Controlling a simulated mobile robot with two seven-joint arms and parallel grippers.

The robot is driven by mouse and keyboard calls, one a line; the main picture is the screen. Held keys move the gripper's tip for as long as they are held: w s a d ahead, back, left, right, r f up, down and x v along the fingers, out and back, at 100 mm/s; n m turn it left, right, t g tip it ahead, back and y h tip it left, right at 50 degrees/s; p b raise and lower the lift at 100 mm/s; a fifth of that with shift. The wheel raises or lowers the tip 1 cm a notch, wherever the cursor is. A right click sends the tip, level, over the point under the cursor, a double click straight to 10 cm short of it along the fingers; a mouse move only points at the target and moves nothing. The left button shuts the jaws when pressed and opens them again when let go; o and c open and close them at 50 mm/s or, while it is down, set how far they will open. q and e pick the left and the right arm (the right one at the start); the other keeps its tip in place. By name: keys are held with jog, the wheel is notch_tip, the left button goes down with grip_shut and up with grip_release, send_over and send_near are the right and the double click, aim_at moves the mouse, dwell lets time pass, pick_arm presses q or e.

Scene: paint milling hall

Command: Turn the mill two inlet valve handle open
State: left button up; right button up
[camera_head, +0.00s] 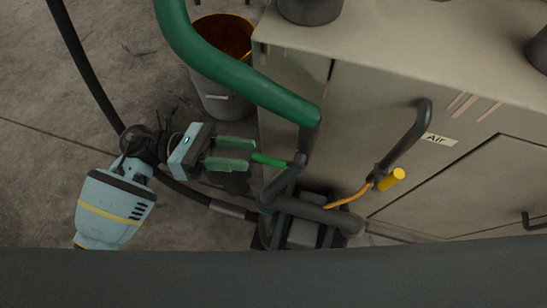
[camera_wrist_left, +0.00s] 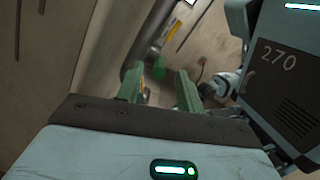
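A short green valve handle (camera_head: 268,159) points left from the dark pipe fitting below the thick green pipe, beside the beige cabinet. It also shows in the left wrist view (camera_wrist_left: 159,67), beyond the fingers. No mill number is readable on it. My left gripper (camera_head: 251,154) is open, with its two green fingers pointing right toward the handle's free end. The handle's tip lies about level with the gap at the fingertips; I cannot tell whether they touch. In the left wrist view the fingers (camera_wrist_left: 158,78) are apart with nothing gripped between them. My right gripper is not in view.
The thick green pipe (camera_head: 245,80) arches above my left gripper. A bucket (camera_head: 213,92) stands behind it. The beige cabinet (camera_head: 355,95) blocks the right, with an "Air" label (camera_head: 440,140) and a yellow handle (camera_head: 392,180). A dark hose (camera_head: 185,191) runs below the gripper.

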aim_at(274, 160)
pick_arm(q)
jog(key=shift+s+d+m+g+y, duration=0.35)
jog(key=shift+d+m, duration=0.2)
jog(key=shift+d, duration=0.6)
jog(key=shift+s+d+m+g+y, duration=0.25)
jog(key=shift+d+m+y, duration=0.2)
jog(key=shift+d, duration=0.65)
jog(key=shift+s+d+m+g+y, duration=0.3)
jog(key=shift+d+m, duration=0.3)
jog(key=shift+d, duration=0.55)
grip_shut()
